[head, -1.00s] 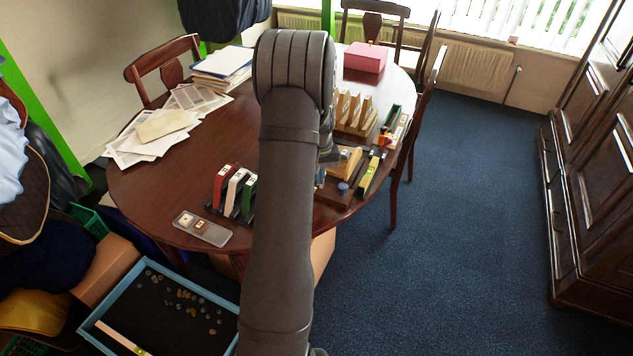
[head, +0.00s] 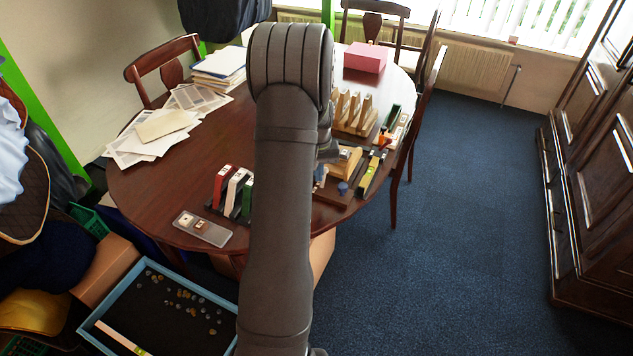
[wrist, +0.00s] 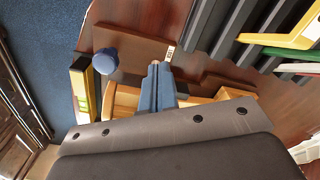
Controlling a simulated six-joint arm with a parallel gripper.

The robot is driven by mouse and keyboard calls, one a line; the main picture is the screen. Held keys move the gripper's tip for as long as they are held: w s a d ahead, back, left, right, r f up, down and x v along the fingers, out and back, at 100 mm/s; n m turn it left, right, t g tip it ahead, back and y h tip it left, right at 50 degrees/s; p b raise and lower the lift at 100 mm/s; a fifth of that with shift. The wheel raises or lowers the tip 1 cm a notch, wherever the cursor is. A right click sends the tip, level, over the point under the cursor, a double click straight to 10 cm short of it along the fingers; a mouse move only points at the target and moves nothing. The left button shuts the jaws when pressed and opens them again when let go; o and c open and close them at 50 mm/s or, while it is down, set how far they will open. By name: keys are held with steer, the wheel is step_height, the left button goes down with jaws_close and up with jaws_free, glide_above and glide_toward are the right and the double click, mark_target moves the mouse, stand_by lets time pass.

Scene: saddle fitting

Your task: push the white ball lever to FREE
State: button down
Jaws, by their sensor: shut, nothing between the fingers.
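I cannot make out a white ball lever or a FREE marking in either view. A dark wooden board (wrist: 135,48) bears a blue round knob (wrist: 105,60), a light wooden block (wrist: 127,98) and a small white label (wrist: 169,53). The knob also shows in the head view (head: 342,188), as does the block (head: 347,163). My gripper (wrist: 157,72) is shut and empty, pointing at the board to the right of the knob and beside the label. In the head view my arm hides most of the gripper. I cannot tell whether the tips touch anything.
A yellow level (wrist: 82,90) lies along the board's left side. A dark slotted rack (wrist: 235,25) stands close on the right. Red (head: 221,184), white (head: 236,190) and green (head: 249,198) upright slabs stand left of my arm. A grey plate (head: 202,228) lies near the table edge.

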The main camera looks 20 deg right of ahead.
steer(key=shift+r, duration=2.5)
steer(key=shift+f, duration=0.1)
step_height(320, 180, down, 7)
steer(key=shift+r, duration=0.1)
steer(key=shift+w+d, duration=0.15)
